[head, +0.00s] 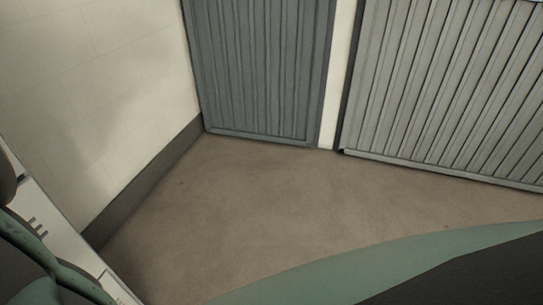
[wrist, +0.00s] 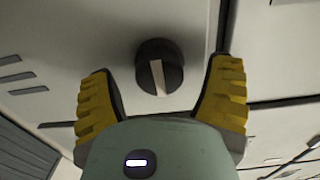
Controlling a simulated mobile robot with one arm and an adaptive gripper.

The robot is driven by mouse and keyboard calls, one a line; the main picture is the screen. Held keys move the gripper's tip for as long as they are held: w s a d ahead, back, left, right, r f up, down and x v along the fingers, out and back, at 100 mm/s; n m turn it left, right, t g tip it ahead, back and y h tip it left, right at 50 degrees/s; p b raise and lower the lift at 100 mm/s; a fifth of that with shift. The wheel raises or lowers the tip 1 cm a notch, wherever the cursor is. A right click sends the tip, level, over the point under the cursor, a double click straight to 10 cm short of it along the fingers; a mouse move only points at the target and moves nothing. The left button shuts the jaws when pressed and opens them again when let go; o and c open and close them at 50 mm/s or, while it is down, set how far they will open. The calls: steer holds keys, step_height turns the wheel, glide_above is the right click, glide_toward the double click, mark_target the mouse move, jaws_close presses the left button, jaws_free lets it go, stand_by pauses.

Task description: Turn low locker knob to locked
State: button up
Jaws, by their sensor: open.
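The locker knob (wrist: 160,68) is a round black knob with a pale pointer bar, seen in the wrist view on a light locker front (wrist: 100,30). The bar runs nearly up and down in the picture, tilted slightly. My gripper (wrist: 160,85) has two yellow ribbed fingers, spread wide apart, one on each side of the knob. A gap shows between the knob and each finger, and I see no contact. The knob does not show in the head view. No marks for locked or unlocked can be read.
Vent slots (wrist: 20,75) and panel seams mark the locker front. In the head view, a pale locker edge (head: 75,240) stands at the lower left. A grey ribbed door (head: 260,70) and a ribbed shutter (head: 450,90) close the far side. The brown floor (head: 250,210) between is clear.

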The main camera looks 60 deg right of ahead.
steer(key=shift+w+a, duration=0.15)
steer(key=shift+w, duration=0.35)
steer(key=shift+s+f, duration=0.1)
steer(key=shift+s, duration=0.2)
steer(key=shift+c, duration=0.2)
steer(key=c, duration=1.2)
